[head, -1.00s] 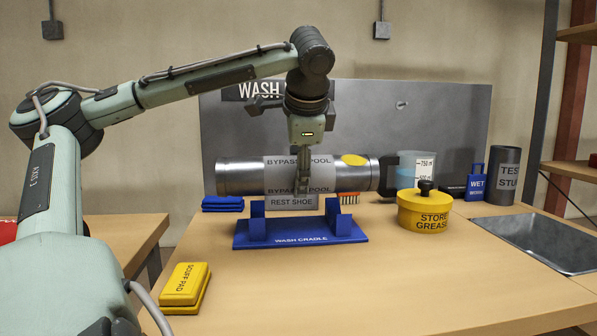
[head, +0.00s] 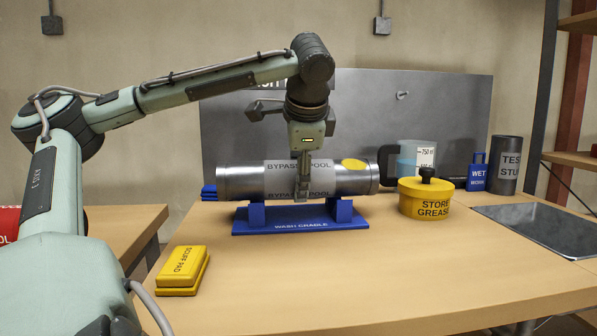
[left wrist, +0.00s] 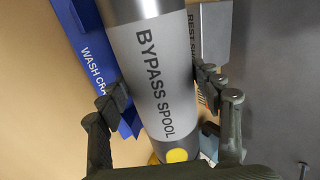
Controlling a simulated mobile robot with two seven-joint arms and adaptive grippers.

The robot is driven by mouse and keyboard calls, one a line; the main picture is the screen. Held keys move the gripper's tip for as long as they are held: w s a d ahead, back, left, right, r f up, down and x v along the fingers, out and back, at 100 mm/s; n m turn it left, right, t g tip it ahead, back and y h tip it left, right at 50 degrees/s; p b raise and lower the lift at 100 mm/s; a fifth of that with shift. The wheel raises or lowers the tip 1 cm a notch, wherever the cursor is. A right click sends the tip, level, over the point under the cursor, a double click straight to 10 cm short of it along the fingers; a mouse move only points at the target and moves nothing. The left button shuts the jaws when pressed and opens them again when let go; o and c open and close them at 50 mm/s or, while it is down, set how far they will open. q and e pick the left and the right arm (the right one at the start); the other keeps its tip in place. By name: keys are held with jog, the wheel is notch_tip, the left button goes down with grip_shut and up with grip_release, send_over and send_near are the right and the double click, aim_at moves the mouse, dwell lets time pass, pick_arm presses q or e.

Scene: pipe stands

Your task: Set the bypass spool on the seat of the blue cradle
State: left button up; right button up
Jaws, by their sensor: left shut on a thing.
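The bypass spool (head: 240,182) is a grey metal pipe with a pale label band and a yellow spot near its right end. It lies level across the blue wash cradle (head: 300,227) and covers the tops of its two posts. I cannot tell whether it touches the seat. My left gripper (head: 304,194) points down and is shut on the spool's middle. In the left wrist view the fingers grip both sides of the spool (left wrist: 155,55), with the cradle (left wrist: 88,45) showing at left. My right gripper is not in view.
A grey rest shoe (left wrist: 212,30) stands behind the spool. A yellow grease tub (head: 426,200) and a measuring jug (head: 416,158) are to the right. A yellow scuff pad (head: 183,268) lies at front left.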

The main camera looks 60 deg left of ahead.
pick_arm(q)
jog(key=shift+f+b, duration=0.45)
jog(key=shift+f, duration=0.7)
dwell(1.3)
jog(key=o, duration=1.4)
jog(key=shift+o, duration=0.5)
jog(key=shift+f, duration=0.1)
jog(key=o, duration=0.5)
jog(key=shift+c, duration=0.2)
jog(key=shift+f, duration=0.1)
jog(key=shift+d, duration=0.1)
jog(key=v, duration=0.7)
jog(key=shift+r, duration=0.3)
jog(key=shift+s, duration=0.15)
